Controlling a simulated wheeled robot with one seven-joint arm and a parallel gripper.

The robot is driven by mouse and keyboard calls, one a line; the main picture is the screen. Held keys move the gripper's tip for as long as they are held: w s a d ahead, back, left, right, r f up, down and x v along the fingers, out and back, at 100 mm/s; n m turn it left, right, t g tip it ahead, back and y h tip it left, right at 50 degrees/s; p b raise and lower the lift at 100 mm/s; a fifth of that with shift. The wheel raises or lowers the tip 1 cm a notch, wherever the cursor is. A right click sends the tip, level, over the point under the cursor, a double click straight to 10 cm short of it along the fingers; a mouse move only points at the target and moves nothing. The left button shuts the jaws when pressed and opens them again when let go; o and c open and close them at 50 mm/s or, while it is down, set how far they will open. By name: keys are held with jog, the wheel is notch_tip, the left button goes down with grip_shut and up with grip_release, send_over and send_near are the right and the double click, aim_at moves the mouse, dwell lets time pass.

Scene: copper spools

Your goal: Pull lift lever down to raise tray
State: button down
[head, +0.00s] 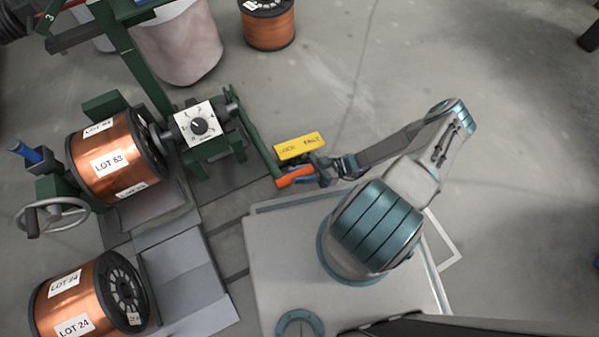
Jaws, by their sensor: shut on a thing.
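The lever is a green bar (257,142) that runs from the machine down to the right and ends in an orange handle (294,177). My gripper (312,176) is at the outer end of this handle and is shut on it. The fingers are small and partly hidden by the wrist. A grey tray-like platform (185,275) lies low, beside the copper spool marked LOT 24 (70,299). I cannot tell its height from this view.
A yellow sign (299,145) with black letters stands just above my gripper. A copper spool (110,155) sits in the green machine, beside a white dial plate (197,125). A handwheel (50,217) is at left. Another spool (268,25) stands at the back. The floor at right is mostly clear.

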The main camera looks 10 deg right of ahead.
jog(key=shift+s+d+f, duration=0.1)
jog(key=shift+d+f, duration=0.05)
jog(key=shift+f, duration=0.15)
jog(key=c, duration=1.1)
grip_release()
jog(key=p+v, duration=0.1)
jog(key=v, duration=1.2)
jog(key=shift+d, duration=0.4)
